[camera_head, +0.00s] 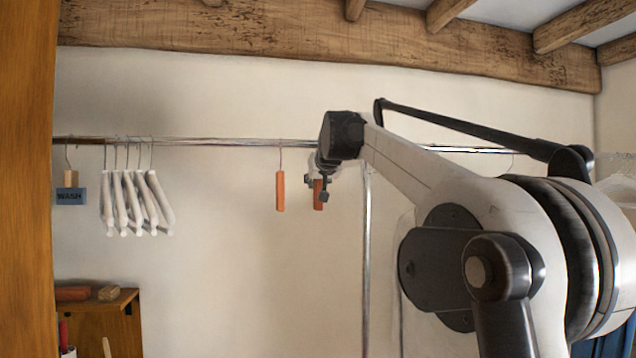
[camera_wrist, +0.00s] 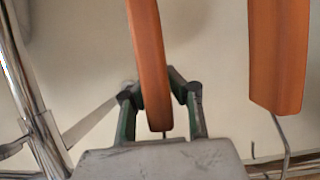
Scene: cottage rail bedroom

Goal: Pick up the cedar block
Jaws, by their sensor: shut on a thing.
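Two reddish-brown cedar blocks show near the middle of the rail. One cedar block (camera_head: 318,196) is at my gripper (camera_head: 317,184), below the rail; in the wrist view this block (camera_wrist: 150,60) runs between the two dark fingers of my gripper (camera_wrist: 160,95). My gripper is shut on it. Its hook is mostly hidden behind the gripper, so I cannot tell whether it still bears on the rail. The other cedar block (camera_head: 280,191) hangs upright by a wire hook to the left, apart from the gripper; it also shows at the right of the wrist view (camera_wrist: 277,55).
The metal rail (camera_head: 220,142) crosses the wall. White hangers (camera_head: 135,200) and a dark WASH sign (camera_head: 70,196) hang at the left. An upright metal pole (camera_head: 366,260) stands just right of my gripper. A wooden shelf (camera_head: 125,300) is at lower left.

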